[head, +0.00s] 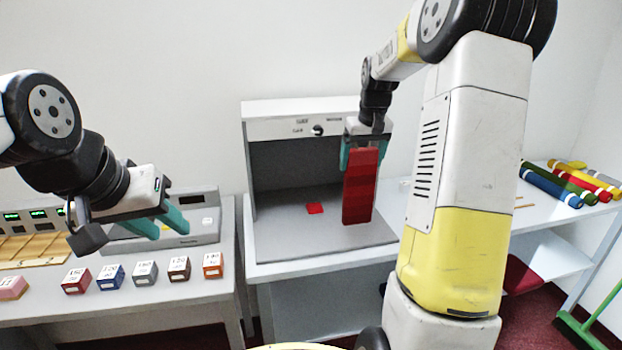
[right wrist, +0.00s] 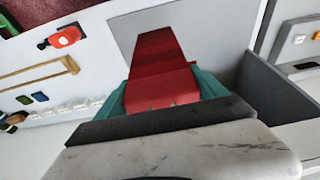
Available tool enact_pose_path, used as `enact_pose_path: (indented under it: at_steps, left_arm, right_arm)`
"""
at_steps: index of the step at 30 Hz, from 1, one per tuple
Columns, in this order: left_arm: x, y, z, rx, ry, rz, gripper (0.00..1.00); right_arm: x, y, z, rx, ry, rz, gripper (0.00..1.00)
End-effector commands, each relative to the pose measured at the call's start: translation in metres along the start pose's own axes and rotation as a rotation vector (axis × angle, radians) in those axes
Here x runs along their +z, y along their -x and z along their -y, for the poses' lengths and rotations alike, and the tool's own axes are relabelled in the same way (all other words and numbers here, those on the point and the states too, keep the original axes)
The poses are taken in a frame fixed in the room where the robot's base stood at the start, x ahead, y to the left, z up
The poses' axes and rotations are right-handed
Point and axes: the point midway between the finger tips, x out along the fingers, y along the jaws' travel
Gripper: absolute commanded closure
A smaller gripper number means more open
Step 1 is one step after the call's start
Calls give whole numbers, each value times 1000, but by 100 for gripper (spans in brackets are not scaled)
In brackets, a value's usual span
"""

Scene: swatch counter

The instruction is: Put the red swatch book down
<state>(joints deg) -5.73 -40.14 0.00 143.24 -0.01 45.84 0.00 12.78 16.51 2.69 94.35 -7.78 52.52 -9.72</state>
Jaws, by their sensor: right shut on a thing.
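The red swatch book (head: 359,188) is a long strip in several shades of red. It hangs upright from my right gripper (head: 361,150) in the head view, inside the front of the light booth (head: 280,218). Its lower end is over or on the booth floor; I cannot tell whether it touches. In the right wrist view the swatch book (right wrist: 158,65) extends away between the teal fingers (right wrist: 160,95), which are shut on its near end. My left gripper (head: 160,226) is open and empty over the left counter.
Several small labelled boxes (head: 145,272) stand in a row on the left counter, before a grey device with displays (head: 200,222). Coloured rolls (head: 560,187) lie on the right shelf. The booth's walls and top enclose the space around the swatch book. Bare floor shows left of it.

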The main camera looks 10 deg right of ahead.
Motion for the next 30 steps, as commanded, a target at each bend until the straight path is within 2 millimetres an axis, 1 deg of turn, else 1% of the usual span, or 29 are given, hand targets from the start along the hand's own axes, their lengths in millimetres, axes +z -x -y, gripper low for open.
enact_pose_path:
  at_steps: [1, 6, 9, 12, 17, 25, 30]
  left_arm:
    - [0, 0, 0, 0, 0, 0, 64]
    - [0, 0, 0, 0, 0, 0, 64]
    - [0, 0, 0, 0, 0, 0, 64]
    - [0, 0, 0, 0, 0, 0, 64]
    - [0, 0, 0, 0, 0, 0, 64]
    - [0, 0, 0, 0, 0, 0, 64]
    - [0, 0, 0, 0, 0, 0, 64]
  right_arm:
    - [-7, -3, 15, -2, 6, -2, 91]
    - [-25, -12, 54, -1, 6, -1, 91]
    - [-33, -17, 74, -1, 3, -1, 91]
    - [-39, -20, 86, 0, 2, -1, 91]
    - [-41, -23, 92, 0, -1, -1, 91]
    - [-32, -54, 92, 0, 0, 0, 91]
    - [-32, -55, 92, 0, 0, -2, 91]
